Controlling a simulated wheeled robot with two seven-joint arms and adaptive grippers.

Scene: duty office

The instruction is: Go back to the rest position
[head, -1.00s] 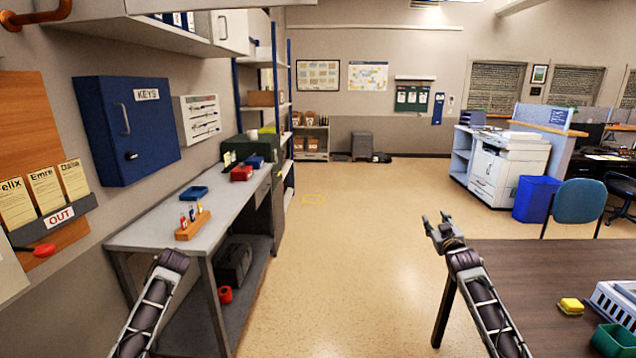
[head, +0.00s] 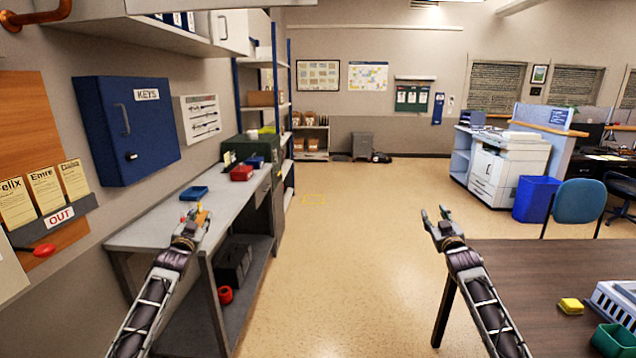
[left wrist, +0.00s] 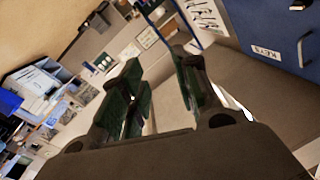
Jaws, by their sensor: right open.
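My left gripper (head: 193,221) is in front of the grey workbench (head: 150,232) in the head view and hides most of the small wooden holder on it. In the left wrist view its two fingers (left wrist: 160,90) stand apart with nothing between them. My right gripper (head: 437,222) is open and empty, above the floor by the left edge of the dark table (head: 550,270).
A blue key cabinet (head: 125,130) hangs above the bench. A blue tray (head: 194,193) and a red box (head: 241,173) lie on the bench. A yellow sponge (head: 571,306) and a green bin (head: 612,340) are on the dark table. The floor between is clear.

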